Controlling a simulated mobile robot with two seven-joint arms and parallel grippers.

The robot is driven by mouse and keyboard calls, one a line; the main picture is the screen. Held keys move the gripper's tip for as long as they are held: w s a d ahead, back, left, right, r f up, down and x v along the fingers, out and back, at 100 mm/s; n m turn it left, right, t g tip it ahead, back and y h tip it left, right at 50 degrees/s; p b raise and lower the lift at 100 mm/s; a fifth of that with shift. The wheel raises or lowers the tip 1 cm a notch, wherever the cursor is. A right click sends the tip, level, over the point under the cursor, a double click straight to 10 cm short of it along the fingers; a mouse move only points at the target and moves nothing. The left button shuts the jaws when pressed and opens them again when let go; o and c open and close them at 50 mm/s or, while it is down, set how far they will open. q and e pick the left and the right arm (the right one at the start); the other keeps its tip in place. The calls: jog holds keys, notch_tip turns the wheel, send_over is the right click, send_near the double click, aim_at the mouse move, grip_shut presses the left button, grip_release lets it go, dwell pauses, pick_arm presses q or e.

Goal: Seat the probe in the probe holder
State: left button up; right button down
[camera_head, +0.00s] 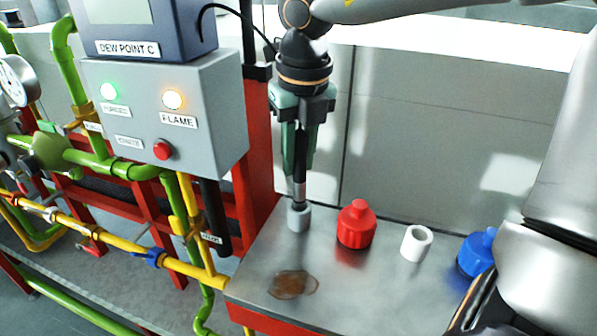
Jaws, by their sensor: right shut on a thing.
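My right gripper (301,137) points straight down over the left part of the metal bench and is shut on the probe (299,180). The probe is a slim dark rod, held upright between the green-grey fingers. Its lower end meets a short grey cylinder (299,219) at the bench top; I cannot tell whether it is inside it or just above it. A dark upright tube (215,216) with a small white label stands on the red frame to the left. The label is too small to read, so I cannot tell which of these is the probe holder. My left gripper is not in view.
A red bottle (356,227), a white cup (416,243) and a blue bottle (477,251) stand right of the probe. A brown stain (293,285) marks the bench (345,290). A grey control box (165,115) with lit lamps and yellow pipes (128,249) are at left.

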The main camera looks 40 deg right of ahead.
aim_at(298, 173)
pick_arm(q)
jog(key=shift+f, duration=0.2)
pick_arm(e)
jog(key=shift+f, duration=1.6)
jog(key=shift+f+b, duration=0.2)
jog(key=shift+b, duration=0.15)
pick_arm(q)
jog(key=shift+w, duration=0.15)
pick_arm(e)
jog(key=c, duration=0.7)
grip_release()
jog(key=shift+r, duration=0.1)
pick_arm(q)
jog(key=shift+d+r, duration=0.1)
pick_arm(e)
jog(key=shift+r, duration=0.1)
jog(key=shift+r+p, duration=0.3)
jog(key=r, duration=0.3)
jog(key=s+r, duration=0.1)
jog(key=r, duration=0.3)
jog(key=r+p, duration=0.1)
jog(key=r, duration=0.3)
jog(key=shift+s+a, duration=0.2)
jog(key=shift+r, duration=0.2)
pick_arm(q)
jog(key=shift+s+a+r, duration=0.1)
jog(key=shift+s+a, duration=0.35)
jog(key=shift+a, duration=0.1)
